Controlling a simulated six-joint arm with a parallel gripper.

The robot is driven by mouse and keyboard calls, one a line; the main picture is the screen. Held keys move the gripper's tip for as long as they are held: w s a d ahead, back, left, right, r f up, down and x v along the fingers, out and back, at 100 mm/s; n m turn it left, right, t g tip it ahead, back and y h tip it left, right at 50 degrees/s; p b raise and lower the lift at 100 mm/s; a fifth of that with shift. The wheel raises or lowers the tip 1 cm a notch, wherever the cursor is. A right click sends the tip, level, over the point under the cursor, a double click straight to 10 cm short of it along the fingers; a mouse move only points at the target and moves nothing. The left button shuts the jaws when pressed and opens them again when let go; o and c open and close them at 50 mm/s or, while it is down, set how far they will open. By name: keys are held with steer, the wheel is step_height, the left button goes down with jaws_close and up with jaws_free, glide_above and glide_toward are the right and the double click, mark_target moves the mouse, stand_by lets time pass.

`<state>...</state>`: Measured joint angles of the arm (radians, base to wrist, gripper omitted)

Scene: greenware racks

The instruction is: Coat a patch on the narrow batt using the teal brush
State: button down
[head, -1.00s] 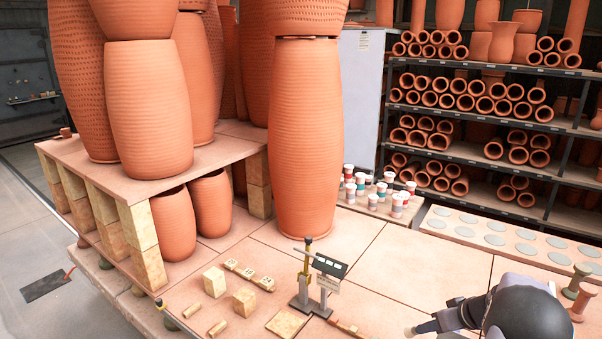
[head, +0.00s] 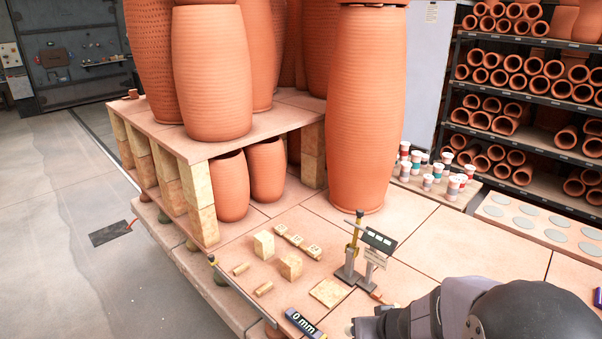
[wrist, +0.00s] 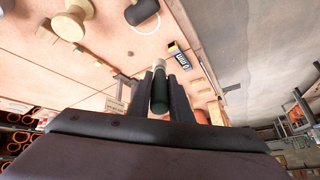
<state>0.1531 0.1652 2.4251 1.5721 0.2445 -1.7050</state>
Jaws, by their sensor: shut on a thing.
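My gripper (wrist: 160,78) is shut on a brush with a dark green-teal handle (wrist: 159,97), seen in the wrist view. The brush's pale ferrule end (wrist: 159,64) points away from the wrist, above the shelf surface and apart from the objects on it. In the head view my gripper (head: 362,326) is at the bottom edge, and a small pale tip shows at its front left. The rest of the brush is hidden there. I cannot tell which piece is the narrow batt; a flat square tan tile (head: 329,293) lies left of my gripper.
A gauge stand (head: 358,262) stands just beyond my gripper. Tan blocks (head: 290,265) are farther left. Tall terracotta vessels (head: 365,120) stand behind, with small cups (head: 428,183) and a board of pale discs (head: 552,236) right.

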steer(key=w+d+r+m+g+h+p, duration=0.15)
steer(key=d+m+h+p, duration=0.45)
steer(key=d, duration=1.3)
steer(key=s+d+m+g+h+p, duration=0.1)
steer(key=s+d+m+g+p, duration=0.1)
steer(key=s+d, duration=0.4)
steer(key=s+d+m+g+h+p, duration=0.1)
steer(key=s+d+m+g+p, duration=0.2)
steer(key=d, duration=0.9)
steer(key=s+g+p, duration=0.2)
steer(key=s, duration=0.2)
steer(key=shift+d+h+p, duration=0.3)
steer(key=shift+d, duration=0.1)
steer(key=shift+f, duration=0.15)
step_height(320, 180, down, 5)
steer(key=b, duration=0.7)
steer(key=shift+r, duration=0.25)
